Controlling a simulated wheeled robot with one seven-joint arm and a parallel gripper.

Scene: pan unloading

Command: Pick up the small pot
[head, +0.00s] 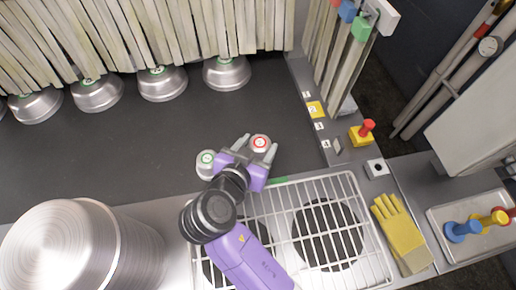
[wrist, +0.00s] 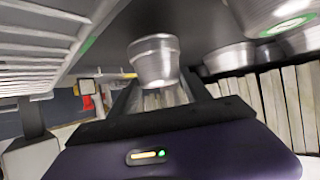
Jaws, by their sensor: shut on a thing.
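A small metal pot (head: 260,143) with a red-ringed white top sits between the two fingers of my gripper (head: 258,145) in the head view. The fingers are shut on it from both sides. In the wrist view the small pot (wrist: 154,62) shows as a ribbed silver cup between the fingers (wrist: 158,93). I cannot tell whether it rests on the dark surface or hangs just above it. A second small pot (head: 206,160) with a green-ringed top stands just left of my gripper; it shows at the upper right of the wrist view (wrist: 268,14).
Several silver bowl-shaped pans (head: 228,74) line the back of the dark surface (head: 110,150) below pale slats. A wire rack (head: 345,225) over dark round plates lies at the front. A large metal pot (head: 60,250) stands front left. A yellow glove (head: 402,235) lies right.

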